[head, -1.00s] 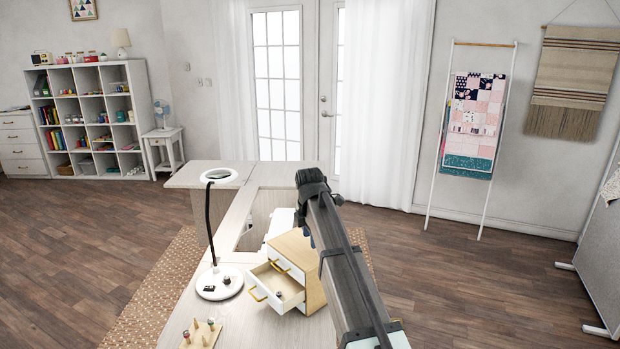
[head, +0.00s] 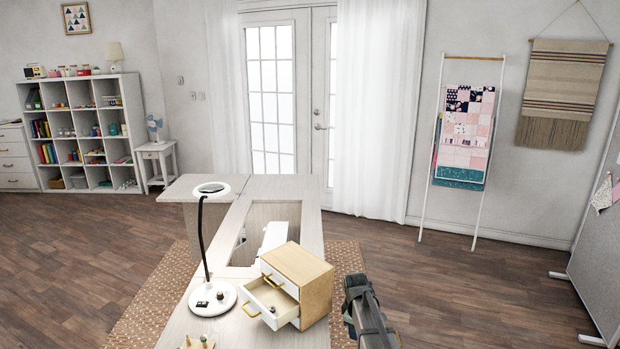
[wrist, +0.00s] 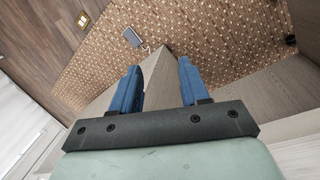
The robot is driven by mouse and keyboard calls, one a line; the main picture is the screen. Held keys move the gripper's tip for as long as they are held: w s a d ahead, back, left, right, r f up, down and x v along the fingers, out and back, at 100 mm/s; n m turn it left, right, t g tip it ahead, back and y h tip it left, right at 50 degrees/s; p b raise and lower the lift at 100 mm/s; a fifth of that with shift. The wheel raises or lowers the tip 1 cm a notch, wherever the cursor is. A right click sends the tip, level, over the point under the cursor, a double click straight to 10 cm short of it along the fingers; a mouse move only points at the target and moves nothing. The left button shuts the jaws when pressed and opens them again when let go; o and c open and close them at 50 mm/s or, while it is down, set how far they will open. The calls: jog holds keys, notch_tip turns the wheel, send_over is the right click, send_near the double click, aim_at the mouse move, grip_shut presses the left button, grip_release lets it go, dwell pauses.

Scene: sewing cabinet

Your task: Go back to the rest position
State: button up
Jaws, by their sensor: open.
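My gripper (wrist: 160,88) shows in the wrist view with its two blue fingers apart and nothing between them. Behind the fingers in that view are a wooden edge of furniture and the patterned rug. In the head view only a dark part of my arm shows at the bottom, right of the small drawer cabinet; the fingers are out of that view. The cabinet (head: 318,285) stands on the table with a lower drawer (head: 268,303) pulled out.
A white lamp (head: 212,298) stands on the table (head: 180,320) left of the cabinet. A wooden spool holder (head: 198,343) is at the front edge. The rug (head: 150,300) lies under the table. The floor at right is clear up to the grey board (head: 600,240).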

jog(key=s+d+f+m+g, duration=0.2)
jog(key=s+f+m+g, duration=0.3)
jog(key=s+f, duration=1.75)
jog(key=s+f+m+g, duration=0.1)
jog(key=s+f+m, duration=0.2)
jog(key=s, duration=1.2)
jog(key=s+f+m+g+y, duration=0.1)
jog(key=s+f+m, duration=0.3)
jog(key=s, duration=1.1)
jog(key=shift+s+g, duration=0.4)
jog(key=shift+g, duration=0.3)
jog(key=shift+a, duration=0.1)
jog(key=shift+c, duration=0.3)
